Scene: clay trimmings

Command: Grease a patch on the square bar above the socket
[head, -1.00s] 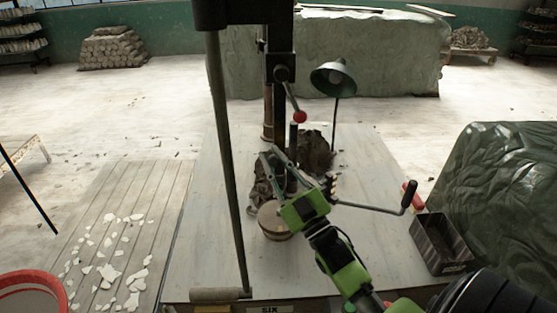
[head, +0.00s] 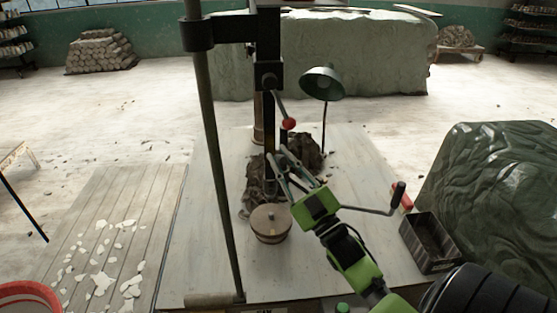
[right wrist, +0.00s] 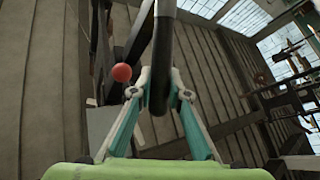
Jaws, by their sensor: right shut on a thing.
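The dark upright bar (head: 268,57) of the stand rises in the middle of the head view. A dark block (head: 269,76) sits on it, with a lever ending in a red ball (head: 289,123). I cannot tell for certain which part is the socket, and no grease patch can be made out. My right gripper (head: 279,163) is at the lower part of the stand, below the red ball. In the right wrist view its fingers are shut on a dark rod-like thing (right wrist: 162,60), whose rounded end shows between the fingertips. The red ball (right wrist: 121,73) is left of it. My left gripper is out of view.
A round lidded pot (head: 271,225) stands below the gripper. Dark clay lumps (head: 262,188) lie around the stand's foot. A green lamp (head: 322,84), a crank handle (head: 398,195) and a dark open box (head: 430,243) are on the right. A tall pole (head: 212,150) rises on the left.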

